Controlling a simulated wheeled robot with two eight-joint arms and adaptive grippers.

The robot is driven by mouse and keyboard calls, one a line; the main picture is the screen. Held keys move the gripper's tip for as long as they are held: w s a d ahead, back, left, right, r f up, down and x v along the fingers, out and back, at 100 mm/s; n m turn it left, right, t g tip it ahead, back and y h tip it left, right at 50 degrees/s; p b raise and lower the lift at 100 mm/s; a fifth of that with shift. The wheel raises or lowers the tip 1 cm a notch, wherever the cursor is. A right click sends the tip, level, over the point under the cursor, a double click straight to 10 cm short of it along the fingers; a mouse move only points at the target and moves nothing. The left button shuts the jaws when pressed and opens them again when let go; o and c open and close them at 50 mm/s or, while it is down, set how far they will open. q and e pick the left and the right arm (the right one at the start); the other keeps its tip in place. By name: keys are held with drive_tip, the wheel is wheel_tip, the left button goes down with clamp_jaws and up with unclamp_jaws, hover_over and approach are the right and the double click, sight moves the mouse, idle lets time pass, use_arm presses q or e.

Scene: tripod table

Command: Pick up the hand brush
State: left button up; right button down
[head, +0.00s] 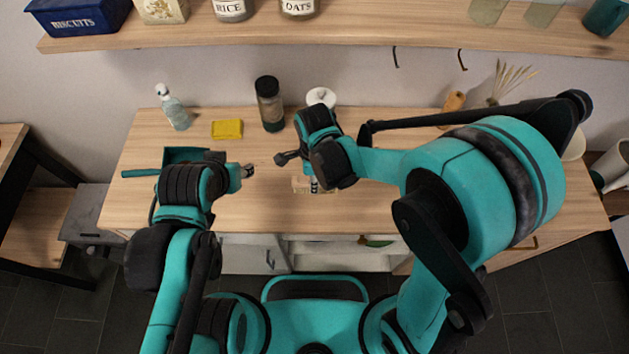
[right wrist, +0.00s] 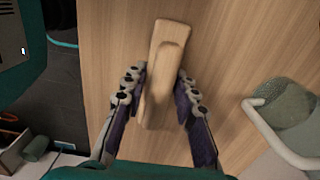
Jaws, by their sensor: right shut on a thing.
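The hand brush shows in the right wrist view as a pale wooden body (right wrist: 168,42) with a raised rounded middle. It lies lengthwise between the two fingers of my right gripper (right wrist: 161,76), which is shut on it. In the head view a small part of the brush (head: 300,185) shows below my right wrist, over the front middle of the table. Its bristles are not clear, and I cannot tell whether it touches the tabletop. My left gripper (head: 246,171) is over the table left of the brush, apart from it; its fingers are too small to read.
A teal dustpan (head: 140,173) lies partly behind my left arm. A yellow sponge (head: 227,129), spray bottle (head: 174,108) and dark jar (head: 269,104) stand at the back. A glass vessel with a pale handle (right wrist: 285,105) stands right in the wrist view. A shelf (head: 300,35) hangs above.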

wheel_tip(320, 180, up, 2)
drive_tip(key=shift+r+p, duration=0.25)
drive_tip(key=shift+p, duration=0.15)
drive_tip(key=s+d+r+p, duration=0.3)
drive_tip(key=s+d+r, duration=0.3)
drive_tip(key=d, duration=0.4)
drive_tip(key=shift+r, duration=0.25)
drive_tip(key=c, duration=1.9)
unclamp_jaws()
drive_tip(key=c, duration=0.3)
drive_tip(key=shift+w, duration=0.1)
